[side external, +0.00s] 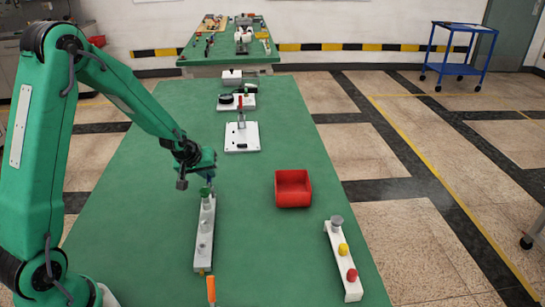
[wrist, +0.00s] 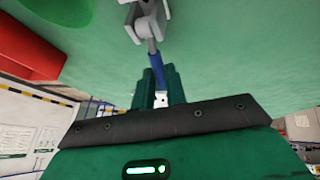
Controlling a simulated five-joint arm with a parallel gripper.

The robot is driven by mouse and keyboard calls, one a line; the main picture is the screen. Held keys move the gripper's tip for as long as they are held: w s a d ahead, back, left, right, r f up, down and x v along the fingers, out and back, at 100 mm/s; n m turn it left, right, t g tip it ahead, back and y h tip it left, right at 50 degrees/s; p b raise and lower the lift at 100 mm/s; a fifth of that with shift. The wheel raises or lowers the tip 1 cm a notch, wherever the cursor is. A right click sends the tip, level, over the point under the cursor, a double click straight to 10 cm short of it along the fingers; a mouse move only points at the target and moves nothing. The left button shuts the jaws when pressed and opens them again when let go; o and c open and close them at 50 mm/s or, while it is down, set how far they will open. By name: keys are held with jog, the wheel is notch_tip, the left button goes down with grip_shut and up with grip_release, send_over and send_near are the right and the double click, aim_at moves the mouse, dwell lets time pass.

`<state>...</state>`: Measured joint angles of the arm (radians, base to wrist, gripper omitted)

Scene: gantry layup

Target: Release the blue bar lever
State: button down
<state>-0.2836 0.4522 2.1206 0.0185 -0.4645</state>
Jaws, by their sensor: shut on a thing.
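The blue bar lever (wrist: 156,70) shows in the wrist view as a blue grip on a thin grey rod. The rod runs up to a pale grey forked mount (wrist: 147,22). My gripper (wrist: 158,78) has its green fingers closed around the blue grip. In the side external view my gripper (side external: 208,178) is low over the far end of a pale bar fixture (side external: 204,245) with several knobs. The lever is mostly hidden there behind my gripper, and its exact tilt is hard to tell.
A red bin (side external: 293,190) stands right of my gripper. A white bar with grey, yellow and red knobs (side external: 342,260) is at the front right. A toggle clamp on a white plate (side external: 242,137) lies farther back. The green table between them is clear.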

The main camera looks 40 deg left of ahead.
jog(key=c, duration=1.4)
grip_release()
jog(key=shift+d, duration=0.1)
jog(key=shift+c, duration=0.2)
jog(key=shift+r, duration=0.15)
jog(key=v, duration=0.7)
jog(key=shift+s+r, duration=0.15)
jog(key=shift+r, duration=0.1)
